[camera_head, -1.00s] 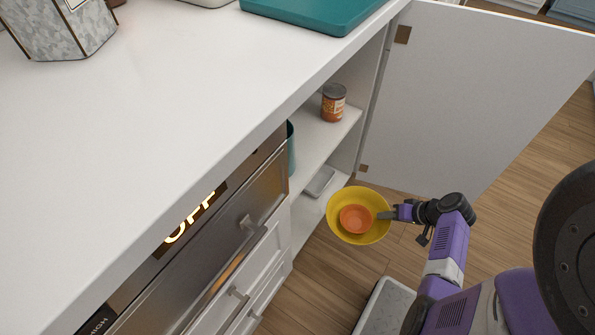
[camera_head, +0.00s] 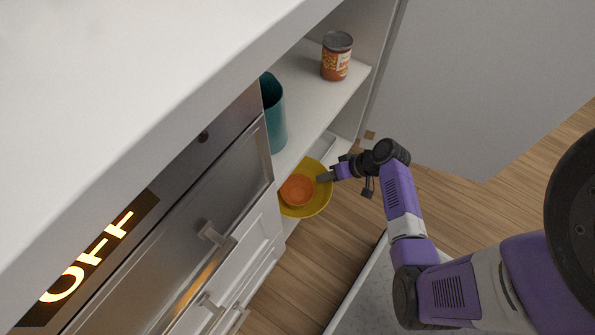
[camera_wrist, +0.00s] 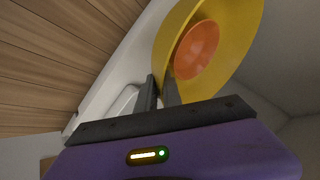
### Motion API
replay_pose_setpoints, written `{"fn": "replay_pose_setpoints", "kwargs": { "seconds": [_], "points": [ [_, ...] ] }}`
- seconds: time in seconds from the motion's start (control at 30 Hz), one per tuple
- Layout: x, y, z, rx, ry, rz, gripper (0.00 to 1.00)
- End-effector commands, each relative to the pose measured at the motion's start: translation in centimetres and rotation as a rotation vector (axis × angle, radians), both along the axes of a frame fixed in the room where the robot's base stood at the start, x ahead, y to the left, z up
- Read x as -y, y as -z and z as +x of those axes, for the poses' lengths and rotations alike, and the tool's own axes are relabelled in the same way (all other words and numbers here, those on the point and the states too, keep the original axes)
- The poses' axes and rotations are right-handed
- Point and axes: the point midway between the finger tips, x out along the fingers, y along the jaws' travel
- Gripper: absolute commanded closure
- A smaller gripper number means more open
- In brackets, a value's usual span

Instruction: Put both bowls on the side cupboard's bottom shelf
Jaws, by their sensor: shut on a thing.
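A yellow bowl (camera_head: 318,203) is held by its right rim in my gripper (camera_head: 324,178), at the opening of the side cupboard. A smaller orange bowl (camera_head: 297,190) sits inside it. In the wrist view the yellow bowl (camera_wrist: 242,40) is pinched between the fingers of my gripper (camera_wrist: 160,92), with the orange bowl (camera_wrist: 196,50) nested in it. The cupboard's bottom shelf (camera_head: 289,228) is mostly hidden behind the bowls and the shelf above. I cannot tell whether the yellow bowl touches the bottom shelf.
The upper shelf (camera_head: 308,110) holds a tin can (camera_head: 337,56) and a teal container (camera_head: 272,112). The cupboard door (camera_head: 480,80) stands open at right. The oven front (camera_head: 190,215) is at left.

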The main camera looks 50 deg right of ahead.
Motion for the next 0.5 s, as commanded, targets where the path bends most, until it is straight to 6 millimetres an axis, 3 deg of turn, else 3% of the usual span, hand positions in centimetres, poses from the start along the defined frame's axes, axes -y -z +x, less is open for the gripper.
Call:
{"fn": "replay_pose_setpoints", "kwargs": {
  "seconds": [0.2, 0.5],
  "points": [
    [-0.1, 0.2, 5.2, 0.004, -0.003, -0.002, 1.0],
    [-0.2, 0.1, 9.2, 0.002, 0.0, -0.001, 1.0]
  ]
}}
